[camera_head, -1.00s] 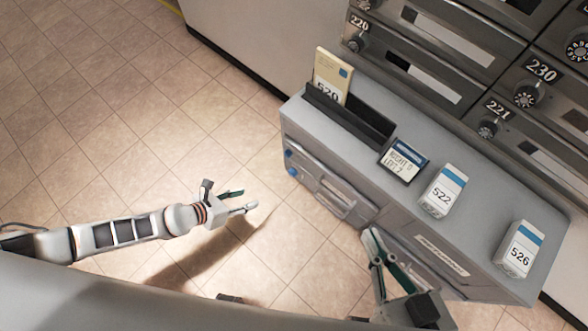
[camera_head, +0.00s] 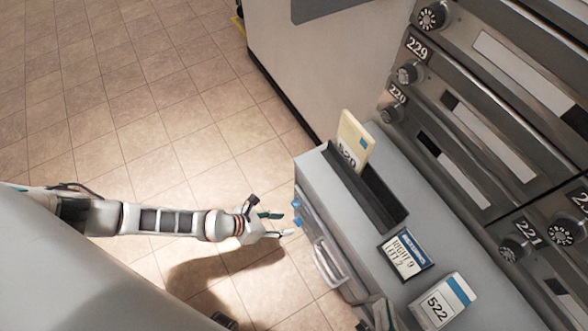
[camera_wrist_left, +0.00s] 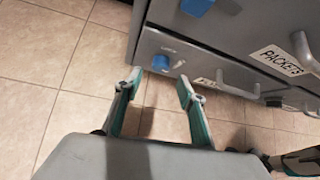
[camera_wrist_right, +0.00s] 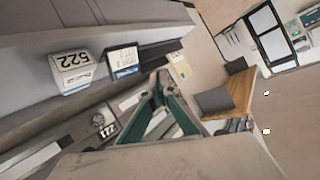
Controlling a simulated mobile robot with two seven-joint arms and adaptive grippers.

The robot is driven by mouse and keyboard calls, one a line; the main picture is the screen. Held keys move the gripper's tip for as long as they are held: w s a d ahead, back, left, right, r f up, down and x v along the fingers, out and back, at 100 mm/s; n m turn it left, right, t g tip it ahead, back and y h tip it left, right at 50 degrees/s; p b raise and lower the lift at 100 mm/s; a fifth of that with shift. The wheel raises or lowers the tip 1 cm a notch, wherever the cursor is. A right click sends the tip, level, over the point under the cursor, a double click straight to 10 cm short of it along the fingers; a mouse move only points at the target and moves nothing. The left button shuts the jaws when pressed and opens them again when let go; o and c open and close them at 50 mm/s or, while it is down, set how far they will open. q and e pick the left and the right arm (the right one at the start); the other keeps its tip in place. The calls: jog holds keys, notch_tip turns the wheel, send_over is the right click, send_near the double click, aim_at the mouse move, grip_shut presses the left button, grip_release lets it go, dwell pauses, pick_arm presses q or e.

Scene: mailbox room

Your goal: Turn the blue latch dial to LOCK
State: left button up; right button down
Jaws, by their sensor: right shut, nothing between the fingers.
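A round blue dial (camera_wrist_left: 160,62) sits on the grey cabinet front in the left wrist view, with small lettering too blurred to read above it. A second blue piece (camera_wrist_left: 197,6) shows higher on the cabinet. Two small blue spots (camera_head: 304,210) show at the cabinet's left end in the head view. My left gripper (camera_head: 287,223) is open beside that end. In its wrist view its spread fingertips (camera_wrist_left: 160,80) are in front of and just below the dial, with nothing between them.
The cabinet top (camera_head: 325,175) holds a dark tray (camera_head: 375,195) with a card marked 520 (camera_head: 354,142), a small sign (camera_head: 405,254) and a box marked 522 (camera_head: 442,302). Numbered mailboxes (camera_head: 470,150) rise behind. A drawer handle (camera_head: 325,262) sticks out. The tiled floor on the left is clear.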

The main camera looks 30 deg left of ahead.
aim_at(298, 222)
pick_arm(q)
jog(key=b+x, duration=0.1)
jog(key=x, duration=0.3)
jog(key=shift+d+f+b, duration=0.2)
jog(key=shift+f+b, duration=0.15)
jog(key=shift+b, duration=0.05)
jog(key=shift+w, duration=0.1)
jog(key=c, duration=1.1)
pick_arm(e)
jog(key=m, duration=0.1)
jog(key=a+m, duration=0.1)
jog(key=a, duration=0.1)
jog(key=shift+s+a+f+m, duration=0.15)
jog(key=shift+s+f+m, duration=0.1)
jog(key=shift+s+m, duration=0.15)
